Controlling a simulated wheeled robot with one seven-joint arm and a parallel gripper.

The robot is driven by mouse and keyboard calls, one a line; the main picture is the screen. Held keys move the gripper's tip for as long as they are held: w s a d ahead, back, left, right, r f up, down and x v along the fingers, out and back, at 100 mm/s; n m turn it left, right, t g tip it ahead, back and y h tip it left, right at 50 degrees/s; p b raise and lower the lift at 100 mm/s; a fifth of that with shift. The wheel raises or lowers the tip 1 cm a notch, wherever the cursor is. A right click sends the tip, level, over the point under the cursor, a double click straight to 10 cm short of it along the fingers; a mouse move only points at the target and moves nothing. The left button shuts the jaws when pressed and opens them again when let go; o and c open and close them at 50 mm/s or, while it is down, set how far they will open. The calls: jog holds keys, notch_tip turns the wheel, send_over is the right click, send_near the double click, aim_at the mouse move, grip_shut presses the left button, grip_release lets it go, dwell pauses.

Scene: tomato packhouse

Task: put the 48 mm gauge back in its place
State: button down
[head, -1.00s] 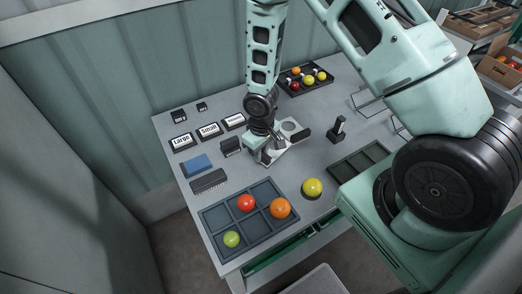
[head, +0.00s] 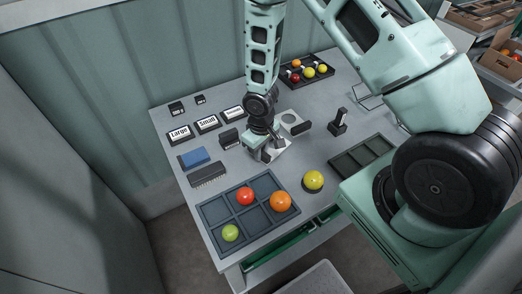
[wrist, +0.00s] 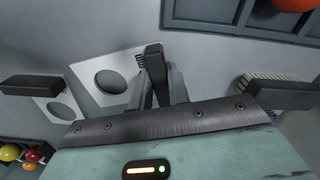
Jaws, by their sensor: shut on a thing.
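My gripper (head: 266,153) is low over the middle of the table. In the wrist view its fingers (wrist: 162,82) are shut on a dark upright handle (wrist: 153,60). A pale plate with a round hole (wrist: 84,71) shows beside this handle and appears to be the held gauge; in the head view part of that plate (head: 281,146) shows beside the gripper. I cannot tell whether it touches the table. A second pale holed plate (head: 301,116) lies just behind; it also shows in the wrist view (wrist: 45,108). The size markings cannot be read.
A compartment tray (head: 238,237) with tomatoes is at the front left, with a yellow tomato (head: 313,180) to its right. Signs, a blue block (head: 194,157) and a brush (head: 208,174) are left. A dark block (head: 305,129) and an upright dark stand (head: 338,122) are right.

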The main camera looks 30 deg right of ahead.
jog(key=shift+f+b, duration=0.35)
jog(key=shift+f, duration=0.05)
jog(key=c, duration=1.3)
grip_release()
jog(key=shift+c, duration=1.3)
jog(key=shift+r, duration=0.1)
jog(key=shift+r+p, duration=2.75)
jog(key=shift+r, duration=0.7)
